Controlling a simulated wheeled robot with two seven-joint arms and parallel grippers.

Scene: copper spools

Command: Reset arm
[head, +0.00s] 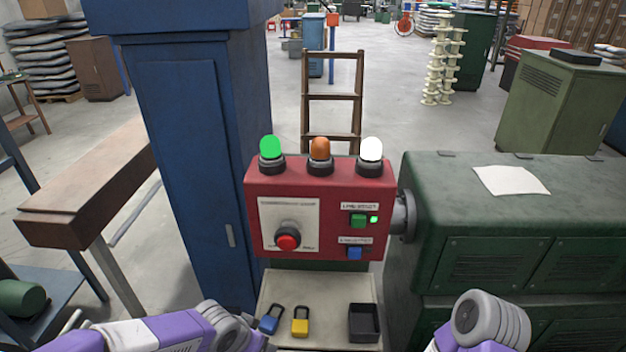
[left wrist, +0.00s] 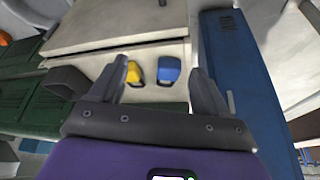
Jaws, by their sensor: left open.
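My left gripper (left wrist: 160,72) is open in the left wrist view, its two fingers spread wide with nothing between the pads. A yellow padlock (left wrist: 133,72) and a blue padlock (left wrist: 169,70) lie on the pale shelf beyond the fingers. The same yellow padlock (head: 300,321) and blue padlock (head: 270,319) show in the head view. My left arm comes in at the lower left there, but its fingers are not visible. My right arm shows at the lower right; its gripper is out of view.
A black open bin (head: 364,322) sits on the shelf. A blue cabinet (head: 190,150) is left, a green cabinet (head: 440,215) right.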

